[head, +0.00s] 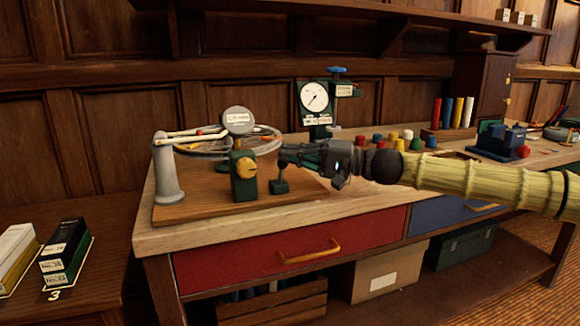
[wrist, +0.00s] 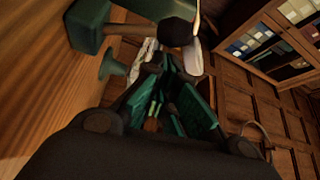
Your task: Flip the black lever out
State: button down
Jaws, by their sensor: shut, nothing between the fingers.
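The black lever (head: 283,163) stands up from a small green base (head: 279,187) on the wooden board, right of a green block with a yellow knob (head: 246,167). In the wrist view its round black knob (wrist: 177,32) and shaft show at the top, with the green base (wrist: 90,25) at the upper left. My gripper (head: 285,153) reaches in from the right, its fingers shut and empty. The fingertips (wrist: 172,62) are close to the lever's knob; I cannot tell whether they touch it.
A grey post with a jointed arm (head: 166,170) stands on the board's left. A dial gauge (head: 314,97) stands behind my gripper. Several coloured knobs (head: 393,137) lie beyond my wrist on the bench (head: 150,238). The bench's front strip below my gripper is clear.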

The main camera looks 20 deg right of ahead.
jog(key=shift+s+b, duration=0.3)
jog(key=shift+b, duration=0.2)
jog(key=shift+s, duration=0.15)
dwell(0.3)
jog(key=shift+w+r, duration=0.15)
jog(key=shift+w, duration=0.25)
jog(key=w, duration=0.3)
jog(key=shift+w+d+r, duration=0.1)
jog(key=shift+d+r, duration=0.2)
jog(key=shift+d, duration=0.1)
jog(key=p+v, duration=0.2)
jog(key=v, duration=0.8)
jog(key=shift+f, duration=0.15)
